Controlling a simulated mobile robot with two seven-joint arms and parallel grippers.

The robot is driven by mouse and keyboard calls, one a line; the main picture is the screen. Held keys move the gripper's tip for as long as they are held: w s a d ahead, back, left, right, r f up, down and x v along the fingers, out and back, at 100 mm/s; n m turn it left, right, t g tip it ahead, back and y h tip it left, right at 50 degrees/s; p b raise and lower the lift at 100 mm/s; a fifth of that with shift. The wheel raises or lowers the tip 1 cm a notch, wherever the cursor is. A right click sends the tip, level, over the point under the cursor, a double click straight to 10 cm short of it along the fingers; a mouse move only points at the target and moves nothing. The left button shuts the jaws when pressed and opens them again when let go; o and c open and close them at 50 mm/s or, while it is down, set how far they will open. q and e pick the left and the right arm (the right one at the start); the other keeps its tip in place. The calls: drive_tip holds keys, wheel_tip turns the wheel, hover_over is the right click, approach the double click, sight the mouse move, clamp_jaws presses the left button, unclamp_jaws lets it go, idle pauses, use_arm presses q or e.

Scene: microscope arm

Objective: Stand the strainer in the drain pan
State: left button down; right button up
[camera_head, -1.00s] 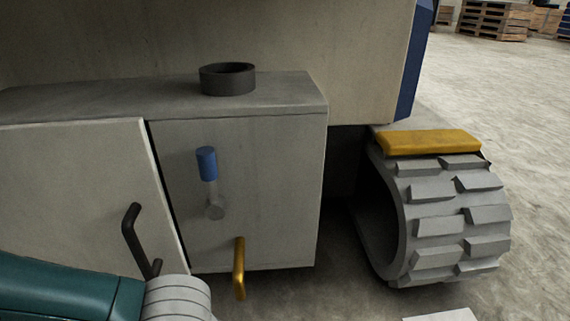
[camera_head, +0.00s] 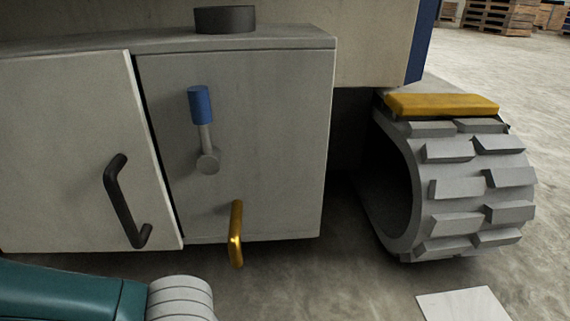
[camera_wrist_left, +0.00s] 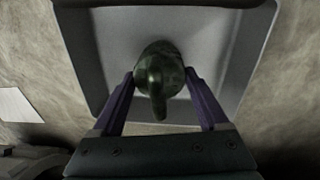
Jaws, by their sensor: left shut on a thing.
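In the left wrist view, my left gripper (camera_wrist_left: 160,82) is shut on a dark green rounded thing with a short stub, which looks like the strainer (camera_wrist_left: 158,64). It is over the grey square drain pan (camera_wrist_left: 108,45), whose raised walls show around it. Whether the strainer touches the pan floor I cannot tell. The head view shows only my teal left arm at the lower left; gripper, strainer and pan are out of that view. My right gripper is not seen.
A grey cabinet (camera_head: 262,150) has a blue-handled lever (camera_head: 200,108), a yellow handle (camera_head: 236,232) and a black handle (camera_head: 122,205). A dark ring (camera_head: 225,19) sits on top. A tracked wheel (camera_head: 455,190) stands at right. A white sheet (camera_head: 462,305) lies on open floor.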

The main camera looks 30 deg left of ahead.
use_arm(q)
drive_tip(key=shift+f, duration=0.45)
unclamp_jaws()
drive_tip(key=r+p, duration=0.8)
drive_tip(key=r, duration=0.2)
drive_tip(key=shift+s+a+p, duration=0.2)
drive_tip(key=shift+a+p, duration=0.1)
drive_tip(key=shift+p, duration=0.1)
